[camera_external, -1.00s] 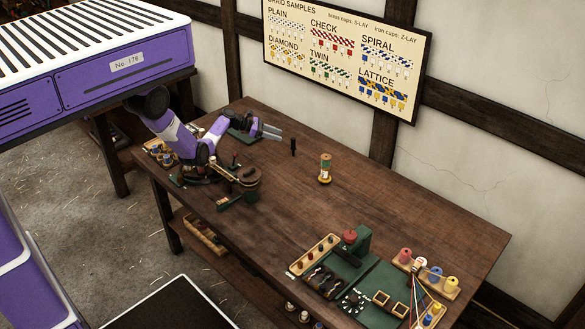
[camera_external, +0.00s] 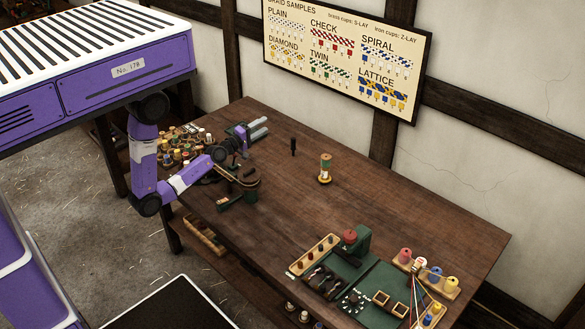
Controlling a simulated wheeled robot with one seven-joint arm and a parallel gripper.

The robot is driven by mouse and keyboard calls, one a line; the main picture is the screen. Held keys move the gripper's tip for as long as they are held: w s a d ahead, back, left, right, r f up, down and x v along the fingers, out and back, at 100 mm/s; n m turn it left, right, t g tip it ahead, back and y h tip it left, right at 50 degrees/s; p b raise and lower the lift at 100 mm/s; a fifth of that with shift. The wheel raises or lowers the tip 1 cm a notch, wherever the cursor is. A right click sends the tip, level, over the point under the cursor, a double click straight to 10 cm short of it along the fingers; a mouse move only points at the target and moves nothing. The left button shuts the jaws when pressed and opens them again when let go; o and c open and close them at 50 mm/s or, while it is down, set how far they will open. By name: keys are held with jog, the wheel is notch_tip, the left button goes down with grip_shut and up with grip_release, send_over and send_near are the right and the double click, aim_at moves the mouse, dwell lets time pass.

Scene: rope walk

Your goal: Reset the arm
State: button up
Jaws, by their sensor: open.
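My gripper (camera_external: 260,129) is at the far left end of the wooden table, above its back left part. Its two grey fingers are apart and point right and back, with nothing seen between them. My purple and white arm (camera_external: 188,174) is folded, with its elbow low at the table's left edge and its wrist over the tabletop. How far the fingers are above the table I cannot tell.
Several spools (camera_external: 180,147) stand left of my wrist. A black peg (camera_external: 293,146) and a lone spool (camera_external: 325,168) stand mid-table. Green mats with tools (camera_external: 380,287) lie at the right. The table's middle is mostly clear.

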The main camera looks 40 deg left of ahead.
jog(key=s+d+r+m+t, duration=0.1)
jog(key=s+r+m, duration=0.25)
jog(key=s, duration=0.45)
jog(key=s+f+m+g, duration=0.2)
jog(key=s+m, duration=0.2)
jog(key=s, duration=0.4)
jog(key=s+a+f+m+g+b, duration=0.1)
jog(key=s+f+m, duration=0.2)
jog(key=s, duration=0.5)
jog(key=s+f+m+g, duration=0.2)
jog(key=s+m, duration=0.3)
jog(key=s, duration=0.3)
jog(key=shift+s+a+f+g+y, duration=0.2)
jog(key=shift+s+f+g+y, duration=0.05)
jog(key=shift+s+g+y, duration=0.05)
jog(key=shift+m, duration=0.25)
